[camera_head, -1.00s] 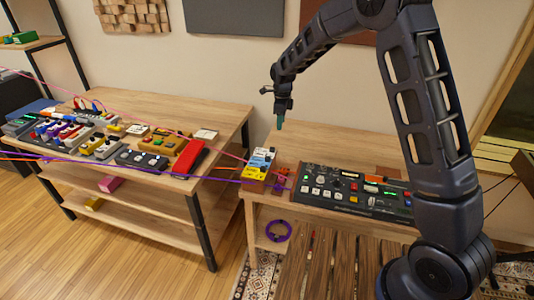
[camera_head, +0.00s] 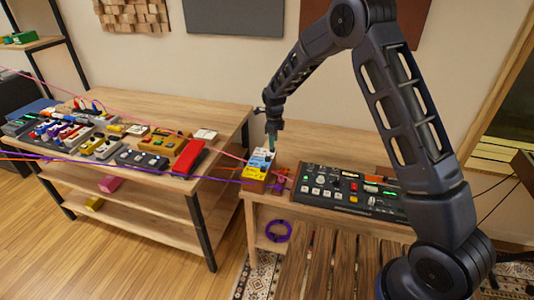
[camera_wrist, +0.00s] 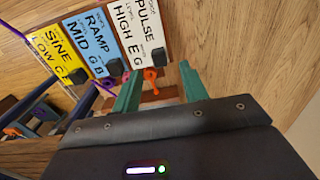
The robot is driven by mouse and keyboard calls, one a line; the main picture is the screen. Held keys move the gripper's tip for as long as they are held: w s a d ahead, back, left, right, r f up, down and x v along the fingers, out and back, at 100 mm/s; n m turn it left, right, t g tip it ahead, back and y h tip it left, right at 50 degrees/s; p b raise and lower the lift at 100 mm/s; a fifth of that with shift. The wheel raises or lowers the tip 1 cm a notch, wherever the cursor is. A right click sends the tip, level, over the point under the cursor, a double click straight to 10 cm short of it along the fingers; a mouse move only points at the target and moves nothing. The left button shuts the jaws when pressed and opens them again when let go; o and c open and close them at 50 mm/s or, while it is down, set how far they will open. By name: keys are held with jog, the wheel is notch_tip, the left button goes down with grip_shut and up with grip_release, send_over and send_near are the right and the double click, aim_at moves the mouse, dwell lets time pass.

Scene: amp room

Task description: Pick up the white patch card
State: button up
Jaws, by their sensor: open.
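The white patch card (camera_wrist: 139,32), printed "PULSE HIGH E G", is the rightmost of three cards in the wrist view. A blue card (camera_wrist: 103,42) marked "RAMP MID" and a yellow card (camera_wrist: 58,56) marked "SINE LOW" sit beside it. In the head view the white card (camera_head: 262,152) is at the back of a small wooden holder (camera_head: 253,186), partly behind my fingers. My gripper (camera_head: 271,143) points down close above it; its green fingers also show in the wrist view (camera_wrist: 158,85). The jaws are open and empty, with the card beyond the fingertips.
A black control panel (camera_head: 345,190) with buttons stands right of the holder. A pedal table (camera_head: 222,125) with a red pedal (camera_head: 188,160) stands to the left. Pink and purple cables (camera_head: 222,180) run near the holder. The bench behind the panel is clear.

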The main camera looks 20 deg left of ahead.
aim_at(265, 151)
notch_tip(265, 151, down, 4)
jog(key=shift+r, duration=0.2)
jog(key=shift+c, duration=0.2)
grip_shut()
